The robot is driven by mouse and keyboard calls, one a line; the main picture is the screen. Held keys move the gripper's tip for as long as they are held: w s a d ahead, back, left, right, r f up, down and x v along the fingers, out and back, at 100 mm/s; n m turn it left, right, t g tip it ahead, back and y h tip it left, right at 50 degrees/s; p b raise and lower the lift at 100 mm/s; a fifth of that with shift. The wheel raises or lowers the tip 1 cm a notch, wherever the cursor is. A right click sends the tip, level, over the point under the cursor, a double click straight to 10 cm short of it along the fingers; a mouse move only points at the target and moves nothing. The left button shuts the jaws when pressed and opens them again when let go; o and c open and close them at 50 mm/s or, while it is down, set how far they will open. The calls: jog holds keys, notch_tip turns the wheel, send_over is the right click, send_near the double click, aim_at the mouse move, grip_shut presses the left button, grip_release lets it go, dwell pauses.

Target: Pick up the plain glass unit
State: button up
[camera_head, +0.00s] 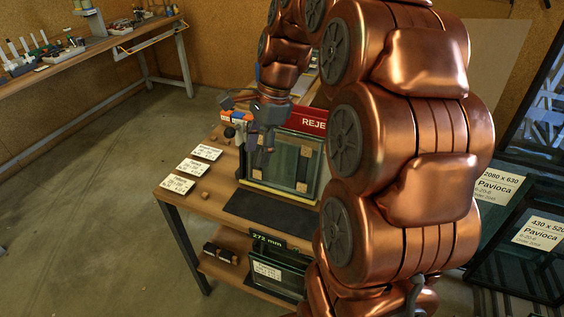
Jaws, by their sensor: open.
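A clear glass unit (283,155) with tan pads near its corners stands tilted in a frame on the wooden workbench (212,208). Another glass unit (272,274) with a white label stands on the lower shelf, under a dark "272 mm" sign. I cannot tell for sure which one is the plain unit. My gripper (260,150) is open and points down in front of the left part of the upper unit. I cannot tell whether it touches the glass. My copper-coloured arm hides the right side of the bench.
Paper cards (192,166) and a small brown block (205,196) lie on the bench's left. A dark mat (268,212) lies before the frame. A red sign (307,120) stands behind. Labelled dark glass panes (530,255) lean at right. The floor at left is clear.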

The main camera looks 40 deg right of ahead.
jog(key=w+d+m+t, duration=0.1)
jog(key=w+d+m, duration=0.35)
jog(key=d, duration=0.25)
jog(key=r+m+t, duration=0.1)
jog(key=m, duration=0.5)
send_over(286, 130)
jog(key=s+d, duration=0.2)
jog(key=shift+y, duration=0.3)
jog(key=shift+w+p+x, duration=0.1)
jog(key=shift+p+x, duration=0.35)
jog(key=shift+x, duration=1.35)
jog(key=shift+w+p+x, duration=0.15)
jog(key=shift+p+x, duration=0.3)
jog(key=shift+x, duration=1.4)
jog(key=shift+f, duration=0.1)
jog(key=shift+f, duration=0.2)
jog(key=shift+c, duration=0.2)
grip_shut()
jog(key=shift+p, duration=0.3)
